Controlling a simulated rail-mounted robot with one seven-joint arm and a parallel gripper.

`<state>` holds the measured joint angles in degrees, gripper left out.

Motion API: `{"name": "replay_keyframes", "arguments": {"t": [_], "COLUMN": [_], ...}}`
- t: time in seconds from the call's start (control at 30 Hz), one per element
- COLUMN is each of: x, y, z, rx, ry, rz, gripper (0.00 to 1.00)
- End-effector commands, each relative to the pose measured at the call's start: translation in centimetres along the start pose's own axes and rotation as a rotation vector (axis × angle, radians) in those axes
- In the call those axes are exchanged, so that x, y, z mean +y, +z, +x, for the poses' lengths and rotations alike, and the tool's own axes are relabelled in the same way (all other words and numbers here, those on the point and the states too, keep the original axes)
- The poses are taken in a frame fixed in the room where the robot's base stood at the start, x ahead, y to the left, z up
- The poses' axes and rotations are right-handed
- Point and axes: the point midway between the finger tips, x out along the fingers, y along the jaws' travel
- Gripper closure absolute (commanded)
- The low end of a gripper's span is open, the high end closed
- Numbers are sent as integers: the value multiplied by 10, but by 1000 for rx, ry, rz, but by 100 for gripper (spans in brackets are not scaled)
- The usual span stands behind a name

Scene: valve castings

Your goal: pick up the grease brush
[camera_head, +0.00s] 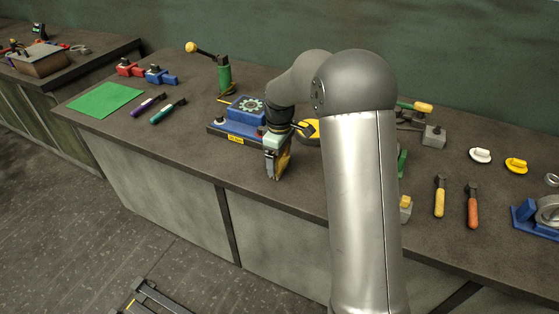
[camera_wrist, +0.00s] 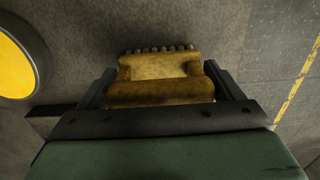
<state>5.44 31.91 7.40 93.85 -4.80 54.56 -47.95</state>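The grease brush (camera_wrist: 160,93) is a yellow-brown block with a row of rounded bristle tips along its far edge in the wrist view. My gripper (camera_wrist: 160,85) has one dark finger on each side of it, with no clear gap showing, so it looks shut on the brush. In the head view my gripper (camera_head: 276,168) points down near the front of the bench, and the yellowish brush (camera_head: 284,161) shows partly behind a finger. I cannot tell whether the brush touches the bench top.
A blue fixture with a gear (camera_head: 248,105) stands behind and left of my gripper. A yellow round part (camera_head: 308,128) is just behind it. Yellow- (camera_head: 439,198) and orange-handled (camera_head: 472,208) tools lie to the right. The bench top (camera_head: 190,140) is clear at front left.

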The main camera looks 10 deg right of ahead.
Motion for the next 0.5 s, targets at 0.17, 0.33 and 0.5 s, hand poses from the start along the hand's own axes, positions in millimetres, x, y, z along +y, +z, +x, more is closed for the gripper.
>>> {"name": "replay_keyframes", "arguments": {"t": [0.17, 0.33, 0.5], "x": [0, 0, 1], "y": [0, 0, 0], "z": [-1, -1, -7], "rx": [1, 1, 2], "ry": [1, 1, 2], "rz": [0, 0, 0], "gripper": [43, 43, 43]}}
